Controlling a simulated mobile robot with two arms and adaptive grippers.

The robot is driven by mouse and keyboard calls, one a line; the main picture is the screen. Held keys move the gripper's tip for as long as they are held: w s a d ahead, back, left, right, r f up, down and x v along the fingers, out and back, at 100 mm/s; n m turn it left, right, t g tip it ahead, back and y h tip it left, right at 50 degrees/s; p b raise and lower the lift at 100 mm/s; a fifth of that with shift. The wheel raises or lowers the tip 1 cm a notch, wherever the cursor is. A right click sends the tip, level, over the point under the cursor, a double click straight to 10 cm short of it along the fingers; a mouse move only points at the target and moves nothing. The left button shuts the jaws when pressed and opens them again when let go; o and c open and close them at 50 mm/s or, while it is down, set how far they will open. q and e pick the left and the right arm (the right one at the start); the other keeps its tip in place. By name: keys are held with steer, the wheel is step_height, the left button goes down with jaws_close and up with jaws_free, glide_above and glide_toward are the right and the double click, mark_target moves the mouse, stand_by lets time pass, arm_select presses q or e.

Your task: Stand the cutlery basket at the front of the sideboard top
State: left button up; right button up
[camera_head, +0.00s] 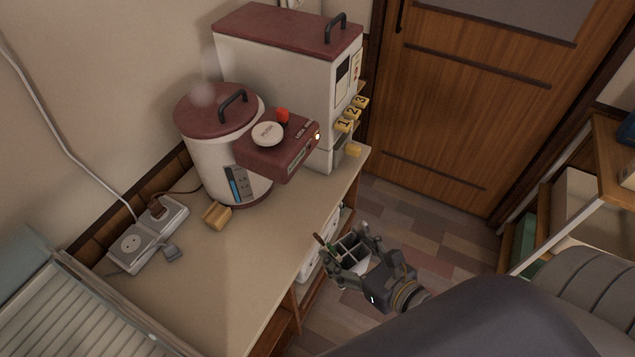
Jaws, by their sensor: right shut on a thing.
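The cutlery basket (351,252) is small, light and divided into compartments. Something thin with reddish and green parts shows at its left side. My right gripper (347,264) is shut on the basket and holds it just off the front right edge of the sideboard top (262,262), over the gap beside it. The gripper's fingers hide part of the basket. The sideboard top is pale and its front strip is bare. My left gripper is not in view.
A white and maroon pot (205,150) and a tall dispenser (275,75) with numbered yellow levers stand at the back. A wooden block (217,215) and a socket strip (135,243) lie left. A ribbed rack (75,320) fills the lower left. Shelving (575,205) stands right.

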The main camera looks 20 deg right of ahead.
steer(key=shift+s+f, duration=0.15)
steer(key=shift+s, duration=0.1)
steer(key=shift+w+a+y, duration=0.1)
steer(key=shift+a+y, duration=0.05)
steer(key=shift+y, duration=0.15)
steer(key=w+a+p, duration=0.1)
steer(key=w+p, duration=0.1)
steer(key=w, duration=0.3)
steer(key=w+a+p, duration=0.2)
steer(key=w, duration=0.4)
steer(key=w+a+f+p, duration=0.1)
steer(key=w+p, duration=0.1)
steer(key=w, duration=0.4)
steer(key=shift+a, duration=0.4)
steer(key=shift+f, duration=0.3)
